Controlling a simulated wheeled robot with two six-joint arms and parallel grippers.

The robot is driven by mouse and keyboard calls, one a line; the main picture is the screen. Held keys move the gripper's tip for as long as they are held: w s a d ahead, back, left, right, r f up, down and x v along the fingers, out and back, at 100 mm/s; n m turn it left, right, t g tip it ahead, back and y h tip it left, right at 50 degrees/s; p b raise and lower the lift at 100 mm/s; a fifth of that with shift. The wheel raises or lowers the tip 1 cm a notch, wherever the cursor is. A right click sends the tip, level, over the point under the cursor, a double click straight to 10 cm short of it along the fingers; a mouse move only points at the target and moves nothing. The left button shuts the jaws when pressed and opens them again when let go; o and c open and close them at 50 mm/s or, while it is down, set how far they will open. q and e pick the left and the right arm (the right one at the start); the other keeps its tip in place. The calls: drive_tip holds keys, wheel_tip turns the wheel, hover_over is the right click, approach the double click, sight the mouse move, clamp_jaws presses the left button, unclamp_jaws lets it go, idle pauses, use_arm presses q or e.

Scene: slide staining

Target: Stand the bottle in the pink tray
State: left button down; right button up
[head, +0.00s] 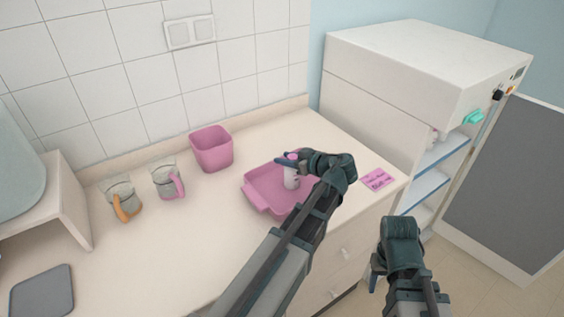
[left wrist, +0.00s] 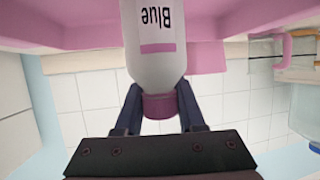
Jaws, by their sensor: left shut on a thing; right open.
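The bottle (head: 291,177) is white with a pink cap and stands upright at the pink tray (head: 262,201), inside its outline in the head view. The left wrist view shows the bottle (left wrist: 154,45) upside down in the picture, with a label reading "Blue". My left gripper (head: 288,159) is shut on the bottle's pink cap, and the fingers (left wrist: 158,104) sit on both sides of it. Whether the bottle's base touches the tray floor is hard to tell. My right gripper (head: 376,272) is open and empty, away from the counter at the lower right.
A pink bin (head: 211,149) stands behind the tray. Glass beakers with a pink handle (head: 168,180) and an orange handle (head: 121,198) stand left. A pink note (head: 378,180) lies right of the tray. A white cabinet (head: 400,90) stands at the right.

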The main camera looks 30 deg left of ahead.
use_arm(q)
drive_tip(key=shift+d+r, duration=0.15)
drive_tip(key=c, duration=1)
unclamp_jaws()
drive_tip(key=shift+f, duration=0.25)
drive_tip(key=o, duration=0.5)
drive_tip(key=shift+r, duration=0.1)
